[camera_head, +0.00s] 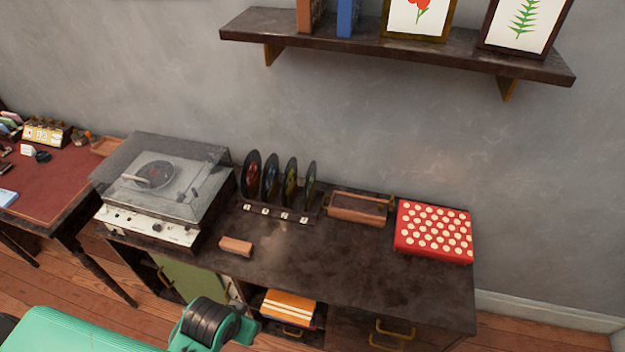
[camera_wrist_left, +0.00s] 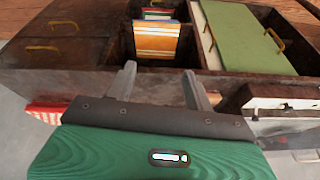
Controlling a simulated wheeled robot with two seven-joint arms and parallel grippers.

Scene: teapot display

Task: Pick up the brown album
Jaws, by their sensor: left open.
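No item is clearly marked as the brown album. A brown upright book-like thing (camera_head: 309,14) stands on the wall shelf, its top cut off by the frame. An orange, white-striped flat item (camera_head: 288,305) lies on a stack in the cabinet's open compartment; it also shows in the left wrist view (camera_wrist_left: 156,40). In the head view my left arm is at the bottom, fingers hidden. My right gripper is not in view.
The dark cabinet (camera_head: 330,262) bears a record player (camera_head: 150,215), a record rack, a small brown block (camera_head: 236,246), a wooden tray and a red dotted box (camera_head: 434,230). A green door (camera_head: 195,282) stands left of the compartment. A blue book (camera_head: 346,18) and pictures stand on the shelf.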

